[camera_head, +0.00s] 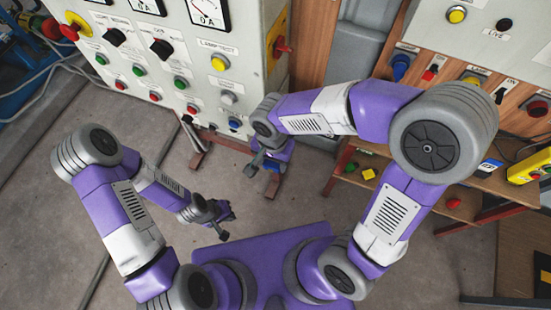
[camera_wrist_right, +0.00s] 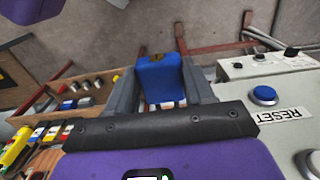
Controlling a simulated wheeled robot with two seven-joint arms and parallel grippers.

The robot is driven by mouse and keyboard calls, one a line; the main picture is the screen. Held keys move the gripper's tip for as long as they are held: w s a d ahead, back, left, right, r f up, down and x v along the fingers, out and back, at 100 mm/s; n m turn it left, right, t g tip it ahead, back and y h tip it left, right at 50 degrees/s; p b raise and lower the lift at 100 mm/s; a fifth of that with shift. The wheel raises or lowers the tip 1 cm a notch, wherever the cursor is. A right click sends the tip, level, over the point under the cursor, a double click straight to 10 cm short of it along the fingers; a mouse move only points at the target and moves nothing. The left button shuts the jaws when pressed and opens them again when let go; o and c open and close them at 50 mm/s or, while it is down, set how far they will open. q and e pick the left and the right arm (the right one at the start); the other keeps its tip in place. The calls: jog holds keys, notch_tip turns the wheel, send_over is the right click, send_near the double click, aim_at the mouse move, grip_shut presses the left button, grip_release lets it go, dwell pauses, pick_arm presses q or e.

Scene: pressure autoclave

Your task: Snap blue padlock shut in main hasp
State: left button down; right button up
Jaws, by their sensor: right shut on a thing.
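The blue padlock (camera_wrist_right: 160,78) sits between the two fingers of my right gripper (camera_wrist_right: 163,92) in the right wrist view. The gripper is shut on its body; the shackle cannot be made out. In the head view my right gripper (camera_head: 265,163) hangs low beside the grey control cabinet's lower right corner, apart from the cabinet front. My left gripper (camera_head: 226,222) is empty, fingers apart, above the floor in front of the purple base. I cannot make out the main hasp; a red handle on a yellow plate (camera_head: 278,45) is on the cabinet's right side.
The grey control cabinet (camera_head: 160,72) with knobs and buttons fills the upper left. A wooden panel with switches (camera_head: 510,118) and a low shelf (camera_head: 385,195) stand at right. Red-brown cabinet feet (camera_head: 197,163) lie near my right gripper. Floor at left is open.

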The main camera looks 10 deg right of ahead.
jog(key=shift+w+d, duration=0.35)
jog(key=shift+w, duration=0.15)
jog(key=shift+w+d, duration=0.65)
jog(key=shift+w, duration=0.3)
jog(key=shift+w+d, duration=0.65)
jog(key=shift+w, duration=0.25)
dwell(0.4)
jog(key=shift+w+d+p, duration=0.2)
jog(key=shift+w+d, duration=0.3)
jog(key=shift+w, duration=0.25)
jog(key=shift+w+d+p, duration=0.15)
jog(key=shift+w+d, duration=0.35)
jog(key=shift+w, duration=0.25)
jog(key=shift+w+d+p, duration=0.2)
jog(key=shift+w+d, duration=0.3)
jog(key=shift+w, duration=0.25)
dwell(0.7)
jog(key=o, duration=1.3)
jog(key=shift+r, duration=0.1)
